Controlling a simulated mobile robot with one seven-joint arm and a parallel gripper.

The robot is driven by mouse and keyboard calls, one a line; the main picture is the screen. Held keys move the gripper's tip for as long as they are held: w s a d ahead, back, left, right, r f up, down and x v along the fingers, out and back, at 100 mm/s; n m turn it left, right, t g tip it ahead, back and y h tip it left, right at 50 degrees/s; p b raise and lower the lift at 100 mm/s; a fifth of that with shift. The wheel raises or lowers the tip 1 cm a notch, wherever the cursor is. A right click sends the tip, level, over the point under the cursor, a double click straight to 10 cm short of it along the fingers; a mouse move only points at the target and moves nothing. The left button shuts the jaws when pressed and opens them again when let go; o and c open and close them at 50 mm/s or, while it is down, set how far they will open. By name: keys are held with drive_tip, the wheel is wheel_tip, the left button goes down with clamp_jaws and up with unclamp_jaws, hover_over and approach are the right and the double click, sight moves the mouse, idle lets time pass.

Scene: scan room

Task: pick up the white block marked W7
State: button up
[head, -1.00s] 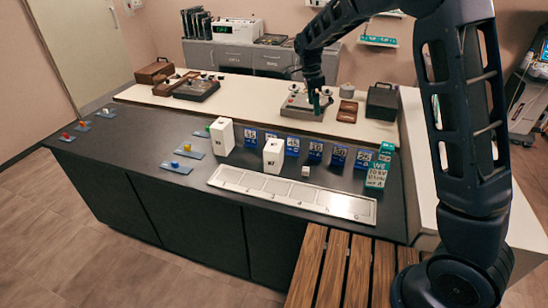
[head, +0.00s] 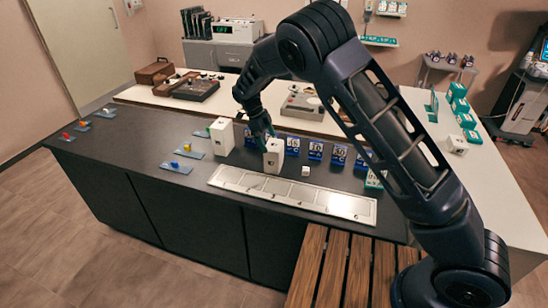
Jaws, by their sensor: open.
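Two upright white blocks stand on the dark counter, a left one (head: 222,138) and a right one (head: 274,158). Both carry small dark marks on the front, too small to read, so I cannot tell which is W7. A small white cube (head: 305,171) lies to the right of them. My gripper (head: 264,138) points down at the top of the right white block, with its fingers open. I cannot tell whether the fingers are around the block or just behind and above it.
A pale segmented tray (head: 290,195) lies in front of the blocks. A row of blue labelled blocks (head: 315,150) stands behind, partly hidden by my arm. Small blue plates with coloured knobs (head: 176,167) lie at left. A wooden slatted bench (head: 330,270) adjoins the front.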

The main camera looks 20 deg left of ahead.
sight(275, 150)
drive_tip(key=shift+d+x, duration=0.2)
drive_tip(key=shift+x, duration=1.55)
drive_tip(key=shift+d+x, duration=0.2)
drive_tip(key=shift+x, duration=1.55)
drive_tip(key=shift+w+r, duration=0.15)
drive_tip(key=shift+r, duration=0.05)
drive_tip(key=c, duration=1.2)
drive_tip(key=shift+c, duration=0.7)
drive_tip(key=shift+r, duration=0.15)
